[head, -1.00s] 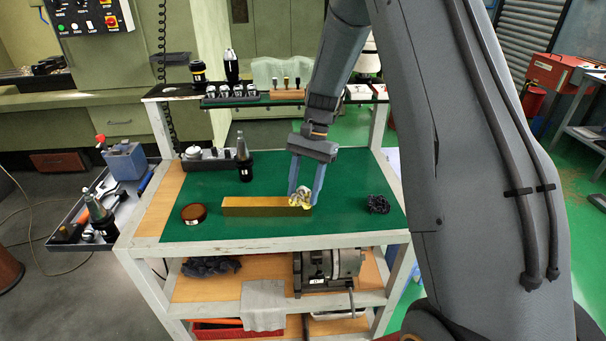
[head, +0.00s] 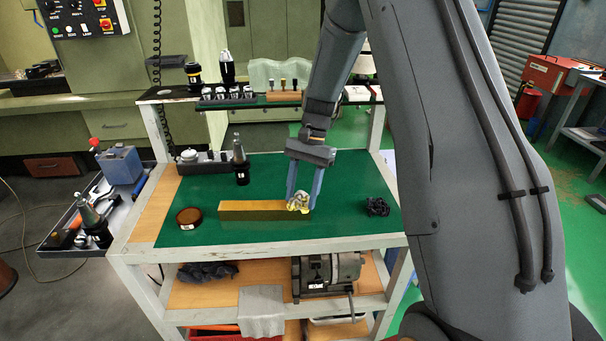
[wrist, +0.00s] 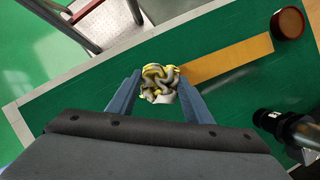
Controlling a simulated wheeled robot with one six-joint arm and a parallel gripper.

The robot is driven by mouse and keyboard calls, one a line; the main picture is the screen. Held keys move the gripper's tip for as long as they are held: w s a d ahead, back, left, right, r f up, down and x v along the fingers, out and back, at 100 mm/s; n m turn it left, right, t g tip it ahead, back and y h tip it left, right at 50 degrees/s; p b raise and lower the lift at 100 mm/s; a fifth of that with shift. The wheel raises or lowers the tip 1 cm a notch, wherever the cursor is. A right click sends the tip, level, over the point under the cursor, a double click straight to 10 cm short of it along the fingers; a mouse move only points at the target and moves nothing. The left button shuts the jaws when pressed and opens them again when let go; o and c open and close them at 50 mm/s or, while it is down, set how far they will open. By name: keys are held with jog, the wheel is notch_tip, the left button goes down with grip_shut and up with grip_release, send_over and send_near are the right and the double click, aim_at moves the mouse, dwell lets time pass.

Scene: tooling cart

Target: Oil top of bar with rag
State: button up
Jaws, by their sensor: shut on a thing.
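The bar (head: 250,211) is a long brass-coloured block lying on the green mat of the cart top. It also shows in the wrist view (wrist: 232,58). My gripper (head: 300,204) is shut on a crumpled yellow, white and grey rag (head: 298,201), at the bar's right end. In the wrist view the rag (wrist: 160,83) sits between the two blue fingers and meets the end of the bar. Its underside is hidden, so I cannot tell how firmly it touches the bar's top.
A round brown tin (head: 189,217) stands left of the bar. A black tool holder (head: 240,164) stands behind it. The mat in front of the bar is clear.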

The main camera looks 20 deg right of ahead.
aim_at(302, 199)
jog(key=shift+s+a, duration=0.1)
jog(key=shift+s, duration=0.35)
jog(key=shift+s+r+p, duration=0.25)
jog(key=shift+p, duration=0.1)
jog(key=shift+w+r+p, duration=0.15)
jog(key=shift+r+p, duration=0.15)
jog(key=shift+r, duration=0.65)
jog(key=shift+r+p, duration=1.8)
jog(key=shift+r, duration=1.05)
